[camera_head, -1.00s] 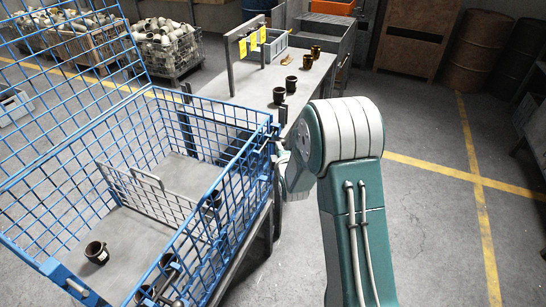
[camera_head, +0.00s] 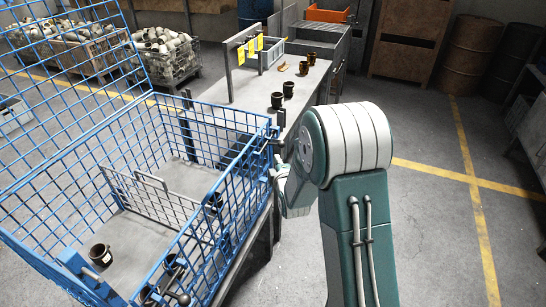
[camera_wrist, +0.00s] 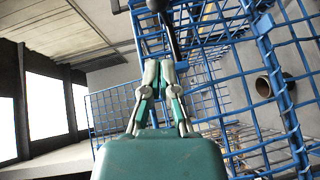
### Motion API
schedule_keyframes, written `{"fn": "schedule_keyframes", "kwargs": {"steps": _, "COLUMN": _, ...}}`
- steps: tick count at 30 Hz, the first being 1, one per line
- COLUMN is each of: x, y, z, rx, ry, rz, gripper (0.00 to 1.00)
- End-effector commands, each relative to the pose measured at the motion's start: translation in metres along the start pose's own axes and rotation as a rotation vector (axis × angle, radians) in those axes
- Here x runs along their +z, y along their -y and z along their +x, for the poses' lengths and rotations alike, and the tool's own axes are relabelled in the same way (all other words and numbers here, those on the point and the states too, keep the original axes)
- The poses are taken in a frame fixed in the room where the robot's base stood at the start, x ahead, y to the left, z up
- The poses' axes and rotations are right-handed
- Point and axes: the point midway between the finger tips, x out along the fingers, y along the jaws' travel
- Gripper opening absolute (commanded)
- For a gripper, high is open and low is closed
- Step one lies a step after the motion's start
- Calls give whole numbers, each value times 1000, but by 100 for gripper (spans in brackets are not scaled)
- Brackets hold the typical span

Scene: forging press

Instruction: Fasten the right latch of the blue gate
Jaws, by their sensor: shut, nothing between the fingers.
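The blue gate (camera_head: 215,225) is the wire mesh side of the blue cage nearest me in the head view. At its far right corner is a dark latch (camera_head: 274,142), partly hidden by my arm. In the wrist view a black lever (camera_wrist: 170,32) with a rounded end, seemingly this latch's, stands just beyond my fingertips. My gripper (camera_wrist: 160,66) is shut and empty, its fingertips close to the lever's lower end; I cannot tell whether they touch. In the head view my gripper is hidden behind my arm.
Black handles (camera_head: 178,292) show near the lower edge. A grey table (camera_head: 255,88) with several mugs stands behind the cage. The floor at right is clear.

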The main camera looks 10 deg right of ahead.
Motion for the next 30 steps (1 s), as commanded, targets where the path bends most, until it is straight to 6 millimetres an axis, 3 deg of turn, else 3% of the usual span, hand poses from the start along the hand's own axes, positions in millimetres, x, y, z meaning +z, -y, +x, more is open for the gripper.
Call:
{"fn": "schedule_keyframes", "kwargs": {"steps": 6, "x": -5, "y": 0, "z": -38, "rx": -1, "ry": -2, "rz": -4, "gripper": 0}}
{"fn": "schedule_keyframes", "kwargs": {"steps": 10, "x": -4, "y": 1, "z": -52, "rx": -1, "ry": -2, "rz": -3, "gripper": 0}}
{"fn": "schedule_keyframes", "kwargs": {"steps": 30, "x": -5, "y": -6, "z": -59, "rx": -17, "ry": 0, "rz": 28, "gripper": 0}}
